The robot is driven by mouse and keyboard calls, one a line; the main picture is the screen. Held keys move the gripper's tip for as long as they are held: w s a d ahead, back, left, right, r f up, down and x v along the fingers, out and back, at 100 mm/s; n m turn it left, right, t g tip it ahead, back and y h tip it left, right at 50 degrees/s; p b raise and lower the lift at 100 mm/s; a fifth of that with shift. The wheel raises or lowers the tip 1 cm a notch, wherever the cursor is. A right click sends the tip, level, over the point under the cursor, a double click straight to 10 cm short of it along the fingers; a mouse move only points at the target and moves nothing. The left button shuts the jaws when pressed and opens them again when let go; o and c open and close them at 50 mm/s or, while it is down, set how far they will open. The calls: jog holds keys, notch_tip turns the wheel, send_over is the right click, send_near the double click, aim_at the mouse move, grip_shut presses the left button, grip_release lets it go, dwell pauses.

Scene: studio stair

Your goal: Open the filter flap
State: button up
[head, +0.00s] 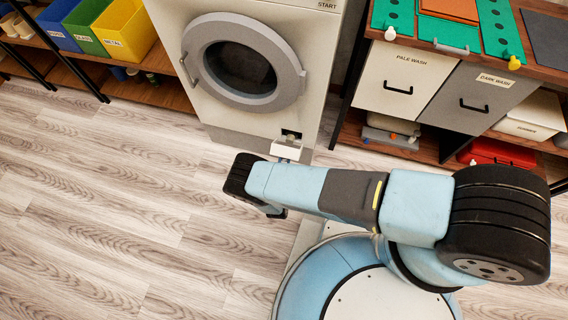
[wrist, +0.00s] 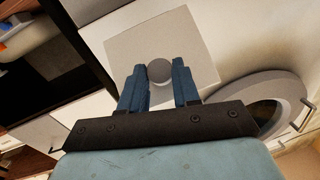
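The filter flap (head: 286,147) is a small pale panel low on the front of the white washing machine (head: 222,117). In the head view its top leans out, with a dark opening (head: 291,134) showing above it. In the wrist view the flap (wrist: 128,48) is a pale square with a round grey knob (wrist: 159,71) near its middle. The two blue fingers of my gripper (wrist: 160,84) stand on either side of the knob and appear closed against it. In the head view my arm hides most of the gripper.
The machine's round door (head: 243,62) is closed above the flap, and shows at right in the wrist view. A cabinet with pale and grey drawers (head: 396,85) stands to the right. Colored bins (head: 124,31) sit on a shelf at left. The wooden floor (head: 110,200) at left is clear.

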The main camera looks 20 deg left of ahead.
jog(key=o, duration=0.5)
jog(key=v, duration=1.3)
jog(key=shift+s+d+f, duration=0.1)
jog(key=shift+s+d, duration=0.05)
jog(key=shift+s, duration=0.25)
